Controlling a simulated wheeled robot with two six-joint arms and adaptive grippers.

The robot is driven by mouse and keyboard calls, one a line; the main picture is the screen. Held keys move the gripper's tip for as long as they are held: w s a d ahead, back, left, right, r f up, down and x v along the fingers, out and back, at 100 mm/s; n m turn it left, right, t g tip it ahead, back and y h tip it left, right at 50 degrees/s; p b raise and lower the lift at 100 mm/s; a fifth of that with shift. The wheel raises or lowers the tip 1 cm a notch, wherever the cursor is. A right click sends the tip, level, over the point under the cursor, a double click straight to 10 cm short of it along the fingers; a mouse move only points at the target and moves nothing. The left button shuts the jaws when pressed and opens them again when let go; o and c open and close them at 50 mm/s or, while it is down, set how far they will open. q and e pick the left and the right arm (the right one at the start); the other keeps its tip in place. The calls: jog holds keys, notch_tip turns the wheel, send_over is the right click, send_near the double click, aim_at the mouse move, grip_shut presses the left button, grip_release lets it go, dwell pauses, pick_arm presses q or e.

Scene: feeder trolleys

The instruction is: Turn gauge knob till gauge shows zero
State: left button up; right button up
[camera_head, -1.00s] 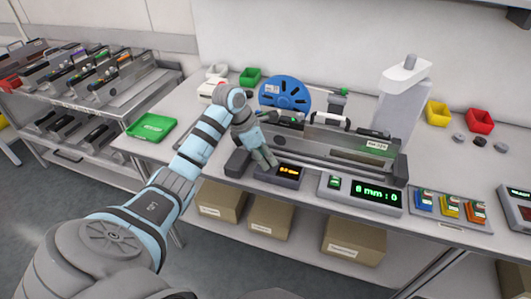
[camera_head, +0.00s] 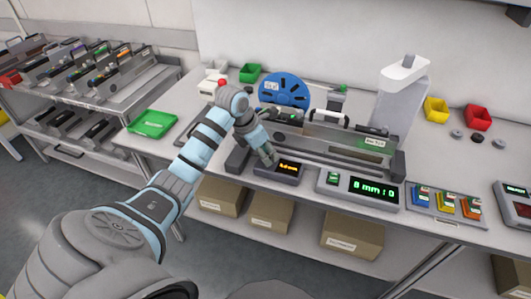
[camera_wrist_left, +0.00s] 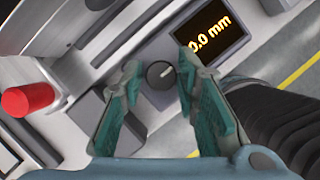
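The gauge (camera_head: 278,171) is a small dark box at the front of the bench, with orange digits too small to read in the head view. In the left wrist view its display (camera_wrist_left: 212,32) shows "0.0 mm" in orange; a fingertip is close to the left edge of the digits. The gauge knob (camera_wrist_left: 160,74) is round and dark with a pale pointer mark. My left gripper (camera_head: 269,160) is over the gauge. In the wrist view its two teal fingers (camera_wrist_left: 158,68) are apart, one on each side of the knob, with visible gaps. My right gripper is out of view.
A grey feeder fixture (camera_head: 335,150) stands right behind the gauge. A box with a green "0 mm : 0" readout (camera_head: 373,189) is to its right, then coloured button blocks (camera_head: 446,205). A red knob (camera_wrist_left: 28,99) shows at left in the wrist view.

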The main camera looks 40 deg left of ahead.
pick_arm(q)
jog(key=shift+o, duration=1.1)
jog(key=v, duration=1.2)
